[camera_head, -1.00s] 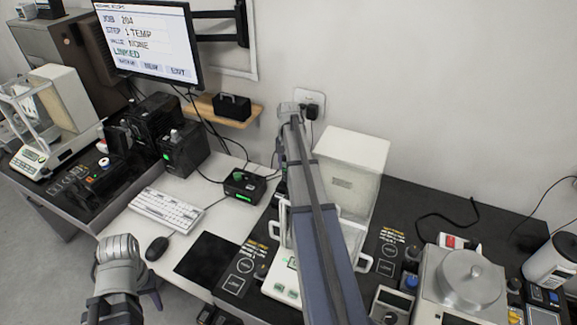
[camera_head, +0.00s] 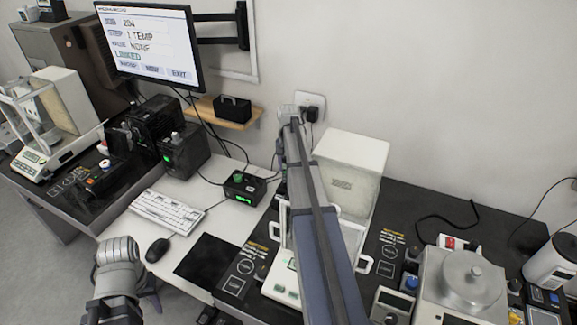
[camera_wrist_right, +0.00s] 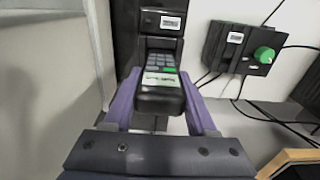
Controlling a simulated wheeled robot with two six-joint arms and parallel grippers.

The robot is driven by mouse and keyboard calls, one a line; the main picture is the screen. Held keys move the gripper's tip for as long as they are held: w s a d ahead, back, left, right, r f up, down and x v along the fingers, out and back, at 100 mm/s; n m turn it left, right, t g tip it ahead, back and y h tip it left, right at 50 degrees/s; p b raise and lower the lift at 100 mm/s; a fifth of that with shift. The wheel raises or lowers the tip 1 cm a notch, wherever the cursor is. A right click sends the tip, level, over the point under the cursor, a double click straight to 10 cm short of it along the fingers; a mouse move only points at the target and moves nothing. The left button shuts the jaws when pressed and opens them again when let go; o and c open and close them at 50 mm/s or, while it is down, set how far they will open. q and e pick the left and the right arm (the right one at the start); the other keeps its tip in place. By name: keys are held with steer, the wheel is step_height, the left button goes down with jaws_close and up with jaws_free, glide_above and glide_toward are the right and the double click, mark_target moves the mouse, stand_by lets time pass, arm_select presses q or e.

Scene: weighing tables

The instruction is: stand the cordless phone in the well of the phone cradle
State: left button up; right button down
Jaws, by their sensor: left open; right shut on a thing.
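In the right wrist view the cordless phone (camera_wrist_right: 160,64) is black with a grey keypad and a green key. My right gripper (camera_wrist_right: 160,100) is shut on it, with a purple finger on each side. Behind its upper end is a black body with a white label (camera_wrist_right: 170,23), which looks like the phone cradle. I cannot tell whether the phone touches it or is in its well. In the head view my right forearm hides the phone, the cradle and the right gripper. My left gripper (camera_head: 149,299) is open and empty at the lower left, mostly hidden by its wrist.
A black box with a green knob (camera_wrist_right: 263,55) is right of the cradle in the right wrist view, with cables below. In the head view a keyboard (camera_head: 166,211) and mouse (camera_head: 158,250) lie left of my right arm. A white case (camera_head: 350,160) is close on its right.

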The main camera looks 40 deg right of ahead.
arm_select(q)
steer(key=shift+f, duration=0.8)
arm_select(e)
steer(key=shift+s+a+f, duration=0.3)
steer(key=shift+a+f, duration=0.15)
steer(key=shift+f, duration=0.35)
jaws_free()
arm_select(q)
steer(key=shift+s, duration=0.1)
steer(key=shift+r, duration=0.15)
arm_select(e)
steer(key=shift+r, duration=0.15)
steer(key=r+p, duration=0.4)
steer(key=p, duration=0.1)
steer(key=d+r+p, duration=0.1)
steer(key=r+p, duration=0.2)
steer(key=shift+w+r, duration=0.1)
steer(key=shift+w, duration=0.25)
arm_select(q)
step_height(320, 180, up, 8)
steer(key=shift+w+d+f, duration=0.2)
steer(key=shift+w, duration=0.05)
